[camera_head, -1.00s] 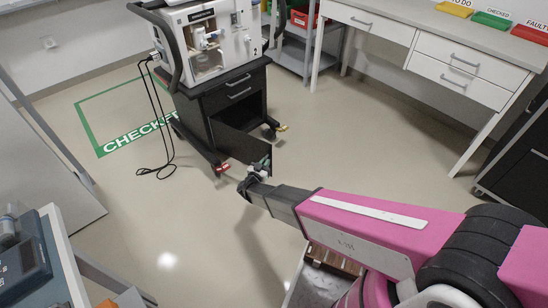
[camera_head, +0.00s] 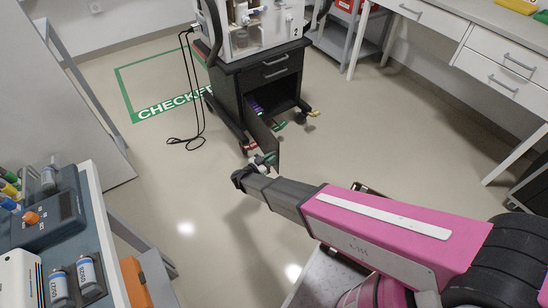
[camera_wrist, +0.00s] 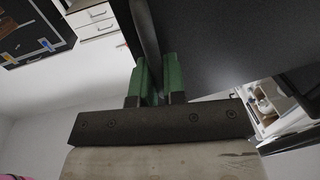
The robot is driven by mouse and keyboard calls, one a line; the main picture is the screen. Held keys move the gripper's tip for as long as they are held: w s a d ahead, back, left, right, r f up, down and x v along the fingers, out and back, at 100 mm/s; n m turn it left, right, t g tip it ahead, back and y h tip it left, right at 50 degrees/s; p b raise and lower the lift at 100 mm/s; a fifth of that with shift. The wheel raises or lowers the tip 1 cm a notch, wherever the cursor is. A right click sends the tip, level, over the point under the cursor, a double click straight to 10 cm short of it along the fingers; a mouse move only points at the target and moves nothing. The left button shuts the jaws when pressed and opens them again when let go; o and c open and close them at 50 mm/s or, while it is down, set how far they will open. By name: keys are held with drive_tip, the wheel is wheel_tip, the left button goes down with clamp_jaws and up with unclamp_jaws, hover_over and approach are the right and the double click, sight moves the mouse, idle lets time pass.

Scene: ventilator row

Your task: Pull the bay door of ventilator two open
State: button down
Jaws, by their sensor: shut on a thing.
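Ventilator two (camera_head: 262,38), a white unit marked 2, stands on a black wheeled cart (camera_head: 230,95) with drawers, upper middle of the head view. Below the drawers its black bay door (camera_head: 262,132) stands swung outward, and purple and green items show in the dark bay (camera_head: 275,103). My gripper (camera_head: 265,161) is at the door's free edge, low above the floor. In the wrist view the green fingertips (camera_wrist: 158,80) are shut on the edge of the dark door panel (camera_wrist: 215,45). The exact grip spot is partly hidden.
A green-outlined floor area marked CHECKED (camera_head: 160,108) lies left of the cart, with black cables (camera_head: 192,115) hanging there. A white drawer desk (camera_head: 490,65) stands right. A trolley with devices (camera_head: 60,240) is at lower left. Floor between is clear.

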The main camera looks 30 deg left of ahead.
idle(0.3)
drive_tip(key=c, duration=1.2)
unclamp_jaws()
drive_tip(key=v, duration=1.1)
